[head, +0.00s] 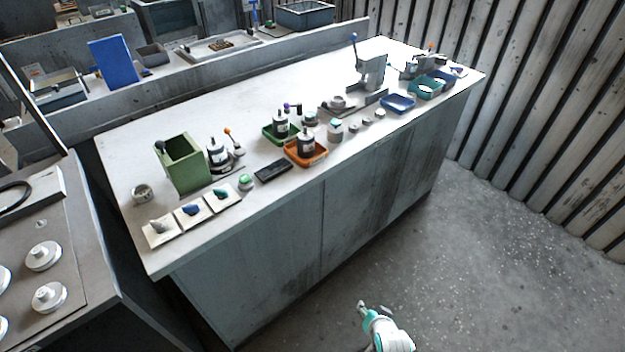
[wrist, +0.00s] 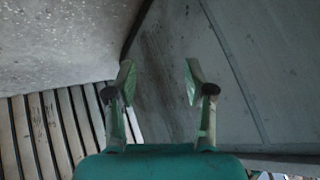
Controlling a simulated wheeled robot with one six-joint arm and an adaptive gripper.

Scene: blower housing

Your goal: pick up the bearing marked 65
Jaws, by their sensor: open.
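Several small round grey metal parts (head: 367,121) sit in a row near the front edge of the long workbench (head: 225,98), right of its middle, in the head view. They may be bearings, but they are too small for any marking to be read. I cannot tell which one is marked 65. My gripper (wrist: 160,82) is open and empty in the wrist view, its two fingers well apart. In the head view my gripper (head: 362,306) is low, in front of the bench and over the floor, far from the parts.
An orange tray (head: 318,156) and a green tray (head: 270,137) hold dark bottles. A blue tray (head: 398,104) stands to the right, and a press (head: 371,72) behind. A green box (head: 186,172) is at the left. The floor (head: 500,250) before the bench is clear.

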